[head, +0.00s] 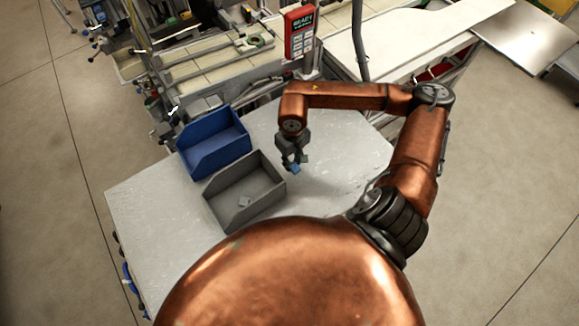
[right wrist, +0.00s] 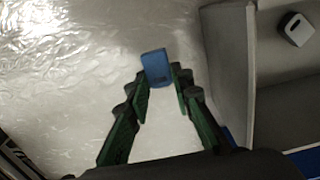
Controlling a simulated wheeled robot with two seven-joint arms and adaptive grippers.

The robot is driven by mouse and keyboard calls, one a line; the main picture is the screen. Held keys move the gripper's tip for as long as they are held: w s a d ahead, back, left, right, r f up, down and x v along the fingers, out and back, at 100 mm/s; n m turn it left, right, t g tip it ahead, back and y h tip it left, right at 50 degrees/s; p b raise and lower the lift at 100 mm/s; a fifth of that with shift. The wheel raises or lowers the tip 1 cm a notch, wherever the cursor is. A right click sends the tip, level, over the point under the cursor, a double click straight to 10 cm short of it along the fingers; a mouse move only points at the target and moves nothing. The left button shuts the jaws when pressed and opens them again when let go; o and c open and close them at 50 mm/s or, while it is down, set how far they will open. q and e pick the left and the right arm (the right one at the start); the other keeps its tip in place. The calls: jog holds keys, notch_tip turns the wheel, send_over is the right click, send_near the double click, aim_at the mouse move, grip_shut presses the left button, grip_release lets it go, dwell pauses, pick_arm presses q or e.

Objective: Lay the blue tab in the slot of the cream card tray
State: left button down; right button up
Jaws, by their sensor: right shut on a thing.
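The blue tab (head: 296,168) is held in my right gripper (head: 293,160) above the light table, just right of the grey bin. In the right wrist view the tab (right wrist: 157,67) sits between the tips of the green-sided fingers (right wrist: 161,82), sticking out past them. The gap between tab and table cannot be judged exactly. No cream card tray can be made out in either view. My left gripper is out of view.
An open grey bin (head: 262,186) holds a small pale piece (head: 245,202). A blue bin (head: 195,151) stands behind it, to the left. The table (head: 345,150) is bare to the right of the gripper. A red keypad device (head: 300,32) stands beyond the table.

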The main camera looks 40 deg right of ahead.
aim_at(292, 164)
notch_tip(292, 164, down, 3)
jog(key=shift+f, duration=0.55)
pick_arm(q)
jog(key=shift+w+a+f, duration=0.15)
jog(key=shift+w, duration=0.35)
pick_arm(e)
jog(key=o, duration=0.7)
jog(key=shift+r, duration=0.1)
